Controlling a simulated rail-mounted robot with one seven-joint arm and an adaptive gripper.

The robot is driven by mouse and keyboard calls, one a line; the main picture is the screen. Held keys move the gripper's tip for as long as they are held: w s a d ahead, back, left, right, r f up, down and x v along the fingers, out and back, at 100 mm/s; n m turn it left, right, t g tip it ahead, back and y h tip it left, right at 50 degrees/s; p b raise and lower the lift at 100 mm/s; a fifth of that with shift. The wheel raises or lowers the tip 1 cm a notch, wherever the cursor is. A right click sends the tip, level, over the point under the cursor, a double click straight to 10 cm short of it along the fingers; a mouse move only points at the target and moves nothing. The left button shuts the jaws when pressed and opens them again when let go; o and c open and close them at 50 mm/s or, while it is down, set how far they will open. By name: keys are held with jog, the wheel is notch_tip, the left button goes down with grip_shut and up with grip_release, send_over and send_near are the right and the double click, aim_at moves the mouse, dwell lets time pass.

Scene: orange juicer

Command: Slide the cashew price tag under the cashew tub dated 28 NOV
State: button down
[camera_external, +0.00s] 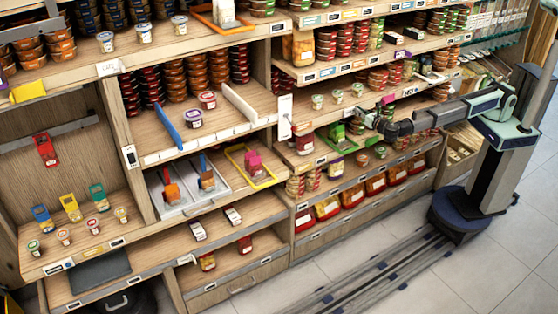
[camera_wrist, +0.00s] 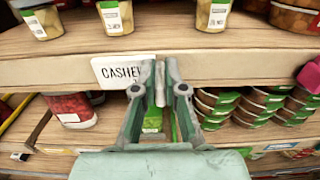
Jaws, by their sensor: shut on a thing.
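My gripper (camera_wrist: 160,82) is shut on the right end of a white price tag (camera_wrist: 117,70) with "CASHEW" in black letters. The tag is upright at the front edge of a wooden shelf, and its right end is hidden by the fingers. Three small labelled tubs stand on that shelf above the tag: a left tub (camera_wrist: 41,22), a middle tub (camera_wrist: 115,16) almost straight above the tag, and a right tub (camera_wrist: 212,14). Their dates are too small to read surely. In the external view my gripper (camera_external: 363,113) is at this shelf's edge, below the tubs (camera_external: 338,96).
The shelf edge (camera_wrist: 250,68) runs across the wrist view, with bare wood between the tubs. Below it are a red-filled tub (camera_wrist: 70,110) and stacked green-labelled tubs (camera_wrist: 215,105). A pink thing (camera_wrist: 310,74) is at the right edge.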

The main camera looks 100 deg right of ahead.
jog(key=s+d, duration=0.1)
jog(key=s, duration=0.2)
jog(key=s+d, duration=0.1)
jog(key=s, duration=0.3)
jog(key=s+d, duration=0.2)
jog(key=s, duration=0.2)
jog(key=c, duration=1.2)
grip_release()
jog(key=shift+d, duration=0.1)
jog(key=shift+c, duration=0.2)
jog(key=v, duration=1.2)
jog(key=shift+r, duration=0.1)
